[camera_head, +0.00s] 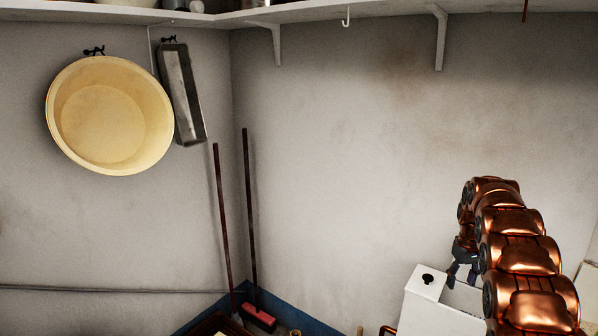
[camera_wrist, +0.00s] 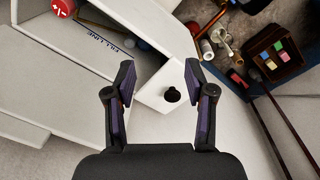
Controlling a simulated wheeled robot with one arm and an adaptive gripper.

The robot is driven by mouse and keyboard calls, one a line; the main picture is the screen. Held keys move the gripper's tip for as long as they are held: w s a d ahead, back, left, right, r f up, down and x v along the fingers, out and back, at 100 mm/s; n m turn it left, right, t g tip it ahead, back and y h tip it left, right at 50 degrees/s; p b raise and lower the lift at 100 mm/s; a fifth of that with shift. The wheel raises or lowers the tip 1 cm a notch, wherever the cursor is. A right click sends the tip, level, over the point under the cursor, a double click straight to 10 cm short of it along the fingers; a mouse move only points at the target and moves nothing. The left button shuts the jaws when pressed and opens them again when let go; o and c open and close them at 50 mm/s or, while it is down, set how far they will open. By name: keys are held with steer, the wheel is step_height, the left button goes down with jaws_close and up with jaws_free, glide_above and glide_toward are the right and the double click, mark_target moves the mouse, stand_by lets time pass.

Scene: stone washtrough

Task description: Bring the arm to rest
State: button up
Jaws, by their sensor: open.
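My copper-coloured arm reaches in from the right side of the head view. My gripper (camera_head: 461,272) is at its far end, beside a white box-like surface (camera_head: 424,283) with a dark round knob or hole. In the wrist view my gripper (camera_wrist: 157,85) has its two dark fingers spread apart, with nothing between them. The white surface with the black round piece (camera_wrist: 172,94) shows just beyond and between the fingertips. I cannot tell the exact gap between fingers and surface.
A yellow basin (camera_head: 110,115) and a grey metal trough (camera_head: 182,93) hang on the left wall. Brooms (camera_head: 221,215) lean in the corner. A shelf (camera_head: 330,12) runs overhead. In the wrist view are a red-capped item (camera_wrist: 64,7) and a brown crate (camera_wrist: 272,57) holding coloured blocks.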

steer(key=s+a+r+m+g, duration=0.1)
steer(key=s+a+r, duration=0.4)
steer(key=s+a, duration=0.45)
steer(key=s+a+r, duration=0.6)
steer(key=s+a, duration=0.1)
steer(key=s, duration=0.5)
steer(key=s+a+f, duration=0.1)
steer(key=s+a, duration=0.2)
steer(key=s, duration=0.5)
steer(key=s+a+f, duration=0.2)
steer(key=s+a, duration=0.2)
steer(key=s, duration=0.5)
steer(key=s+a+f+g, duration=0.1)
steer(key=s+a+f, duration=0.1)
steer(key=s, duration=0.7)
steer(key=shift+s+a+y, duration=0.25)
steer(key=shift+a+y, duration=0.05)
steer(key=shift+a, duration=0.55)
steer(key=shift+a, duration=0.4)
